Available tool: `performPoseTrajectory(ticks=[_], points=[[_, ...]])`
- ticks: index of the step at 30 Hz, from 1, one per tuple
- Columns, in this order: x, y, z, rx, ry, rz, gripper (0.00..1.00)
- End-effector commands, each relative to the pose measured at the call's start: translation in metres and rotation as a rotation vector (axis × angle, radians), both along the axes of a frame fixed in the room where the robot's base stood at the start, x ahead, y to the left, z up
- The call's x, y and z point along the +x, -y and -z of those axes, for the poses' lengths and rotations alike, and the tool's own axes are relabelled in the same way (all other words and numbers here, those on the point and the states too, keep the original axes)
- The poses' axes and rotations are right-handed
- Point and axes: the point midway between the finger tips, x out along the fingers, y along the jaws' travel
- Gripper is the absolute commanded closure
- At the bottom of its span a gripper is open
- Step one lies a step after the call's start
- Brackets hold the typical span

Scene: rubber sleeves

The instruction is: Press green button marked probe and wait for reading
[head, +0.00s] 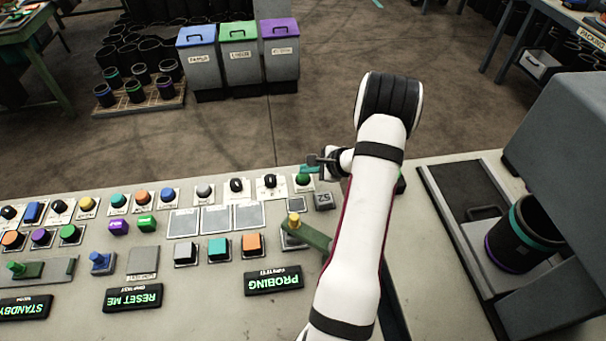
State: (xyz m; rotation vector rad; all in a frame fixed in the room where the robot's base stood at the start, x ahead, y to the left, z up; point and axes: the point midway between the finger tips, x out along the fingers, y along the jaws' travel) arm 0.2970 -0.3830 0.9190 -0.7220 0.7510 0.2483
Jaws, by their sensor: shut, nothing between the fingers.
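My gripper (314,162) is shut and empty at the far edge of the control panel (215,318). It is low over a green button (303,180) at the right end of the far row. The fingertips seem to be at or just above this button; I cannot tell whether they touch it. Its marking is not legible. A small black display (273,284) on the panel reads "PROBING" in green, upside down from here. A black rubber sleeve (518,250) with teal and purple bands lies tilted in the grey fixture at the right.
A green lever (312,236) with a yellow knob stands close to my arm. Other displays read "RESET ME" (133,297) and "STANDBY" (25,307). Many coloured buttons crowd the panel. Blue, green and purple lidded bins (240,60) stand on the floor beyond.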

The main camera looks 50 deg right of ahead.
Motion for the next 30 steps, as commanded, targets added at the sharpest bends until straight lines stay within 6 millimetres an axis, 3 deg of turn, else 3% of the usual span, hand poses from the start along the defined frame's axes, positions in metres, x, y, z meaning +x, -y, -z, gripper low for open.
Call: performPoseTrajectory(ticks=[14,30], points=[[0.000,0.000,-0.012,-0.001,0.001,0.001,1.00],[0.000,0.000,-0.059,0.000,0.001,0.000,1.00]])
